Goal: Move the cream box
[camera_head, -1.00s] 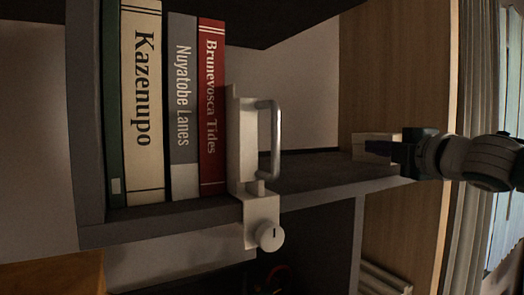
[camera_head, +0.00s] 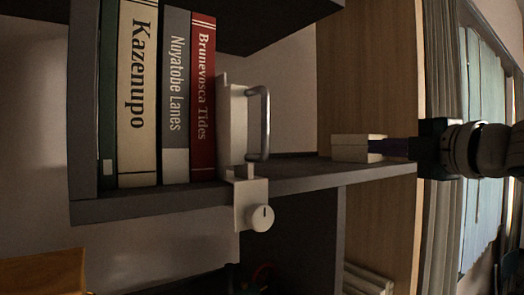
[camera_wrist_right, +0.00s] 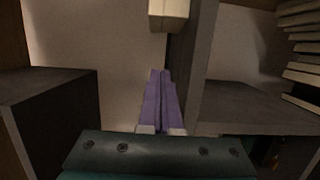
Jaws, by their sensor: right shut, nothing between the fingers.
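The cream box (camera_head: 355,147) lies on the grey shelf board near its right end in the head view. It also shows at the top of the right wrist view (camera_wrist_right: 168,14). My right gripper (camera_head: 385,147) is just right of the box, with its purple fingers pointing at it. In the right wrist view its purple fingers (camera_wrist_right: 160,78) are shut together and empty, with a gap between their tips and the box. My left gripper is not in view.
A white clamp bookend (camera_head: 233,130) with a metal handle (camera_head: 264,125) and knob grips the shelf board (camera_head: 300,178). Several upright books (camera_head: 160,95) stand left of it. The board between bookend and box is clear. A wooden panel (camera_head: 365,75) stands behind the box.

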